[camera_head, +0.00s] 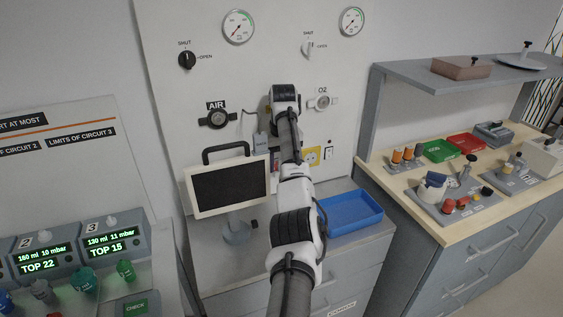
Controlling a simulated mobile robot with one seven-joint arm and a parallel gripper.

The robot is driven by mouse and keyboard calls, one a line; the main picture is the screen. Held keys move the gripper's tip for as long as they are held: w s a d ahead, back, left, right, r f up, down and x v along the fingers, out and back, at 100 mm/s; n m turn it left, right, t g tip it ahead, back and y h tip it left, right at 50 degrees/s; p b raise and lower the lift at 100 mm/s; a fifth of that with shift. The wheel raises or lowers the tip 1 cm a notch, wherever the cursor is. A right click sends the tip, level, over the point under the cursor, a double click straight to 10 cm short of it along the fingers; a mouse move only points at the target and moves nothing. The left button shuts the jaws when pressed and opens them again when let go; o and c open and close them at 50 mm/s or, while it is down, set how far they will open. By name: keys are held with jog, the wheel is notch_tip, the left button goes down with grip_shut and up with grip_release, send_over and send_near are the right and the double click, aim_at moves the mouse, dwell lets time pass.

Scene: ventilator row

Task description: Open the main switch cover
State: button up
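No part is clearly marked as the main switch cover. Low on the wall panel, just right of my arm, are a yellow plate (313,157) with a round fitting and a small white plate (328,154) with a dark switch. A small grey box (261,144) with a hanging cord is left of my arm. I cannot tell whether any of these is the cover or whether it is open. My arm rises in front of the panel and hides part of this strip. My gripper's fingers are hidden behind the arm links.
A monitor (230,188) stands on the counter left of my arm, close to it. A blue tray (351,212) is at the right. The AIR fitting (217,119) and O2 fitting (322,102) stick out above. A side bench (453,237) holds parts.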

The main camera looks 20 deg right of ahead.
jog(key=shift+r, duration=0.15)
notch_tip(320, 180, up, 14)
jog(key=shift+s+f, duration=0.2)
jog(key=shift+s, duration=0.2)
dwell(0.6)
